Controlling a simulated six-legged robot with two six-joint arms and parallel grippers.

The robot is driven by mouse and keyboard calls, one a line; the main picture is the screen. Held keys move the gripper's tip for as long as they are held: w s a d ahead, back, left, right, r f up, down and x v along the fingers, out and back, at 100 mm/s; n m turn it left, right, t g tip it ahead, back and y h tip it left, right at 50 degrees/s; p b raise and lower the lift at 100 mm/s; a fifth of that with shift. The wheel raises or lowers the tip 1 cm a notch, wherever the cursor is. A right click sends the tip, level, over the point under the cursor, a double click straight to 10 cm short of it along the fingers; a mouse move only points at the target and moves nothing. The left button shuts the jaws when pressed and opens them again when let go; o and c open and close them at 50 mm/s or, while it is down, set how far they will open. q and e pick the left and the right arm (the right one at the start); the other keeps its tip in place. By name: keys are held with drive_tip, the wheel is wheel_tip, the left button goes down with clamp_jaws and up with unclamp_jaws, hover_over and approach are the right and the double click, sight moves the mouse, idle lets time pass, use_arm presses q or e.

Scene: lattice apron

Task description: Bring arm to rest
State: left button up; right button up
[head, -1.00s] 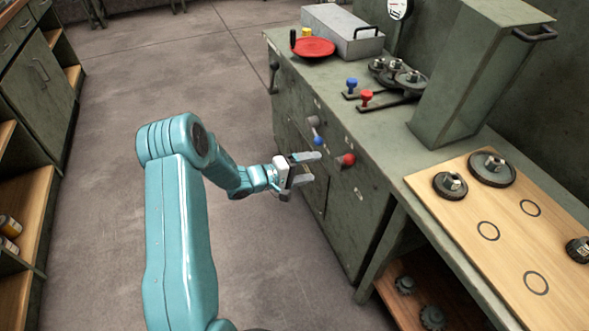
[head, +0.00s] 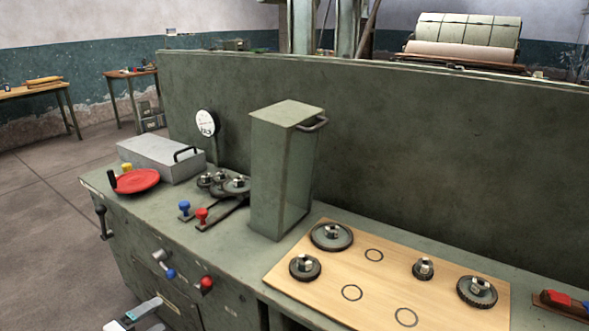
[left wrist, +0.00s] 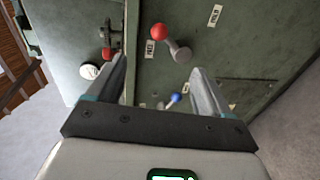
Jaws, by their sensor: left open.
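My left gripper (head: 158,314) shows at the bottom left of the head view, beside the front of the green cabinet (head: 130,262). Its two fingers are apart, and nothing is seen between them there. In the left wrist view the open fingers (left wrist: 158,75) point at the cabinet front. A blue-knobbed lever (left wrist: 175,98) shows in the gap between them, and a red-knobbed lever (left wrist: 158,32) lies beyond; I cannot tell the exact distance. In the head view the blue knob (head: 170,274) and red knob (head: 206,283) are above and right of the gripper. Most of my left arm is out of view.
The cabinet top holds a red disc (head: 136,181), a grey box (head: 160,158), a tall green housing (head: 283,170) and gears (head: 235,186). A wooden board (head: 330,276) with several gears lies at the right. Open floor (head: 45,225) is at the left.

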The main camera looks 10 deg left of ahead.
use_arm(q)
drive_tip(key=w+d+r+m+g+h+p, duration=0.1)
drive_tip(key=w+d+h+p, duration=0.15)
drive_tip(key=d, duration=0.95)
drive_tip(key=w+d+r+g+h+p, duration=0.1)
drive_tip(key=w+d+g+p, duration=0.15)
drive_tip(key=d, duration=0.95)
drive_tip(key=s+d+f+m+g+y+p, duration=0.1)
drive_tip(key=s+d+f+m+g+y, duration=0.15)
drive_tip(key=s+d+f, duration=0.4)
drive_tip(key=s+d+f+m+g+y+p, duration=0.1)
drive_tip(key=s+d+f+m+g+p, duration=0.2)
drive_tip(key=s, duration=0.6)
drive_tip(key=s+a+f+m+g, duration=0.1)
drive_tip(key=s+m+g, duration=0.1)
drive_tip(key=s, duration=0.3)
drive_tip(key=s+a+f+m+g+y+b, duration=0.1)
drive_tip(key=s+f+m+g, duration=0.1)
drive_tip(key=s, duration=0.3)
drive_tip(key=shift+a+f+m+g+b, duration=0.15)
drive_tip(key=shift+m+g+b, duration=0.15)
drive_tip(key=shift+m+g, duration=0.4)
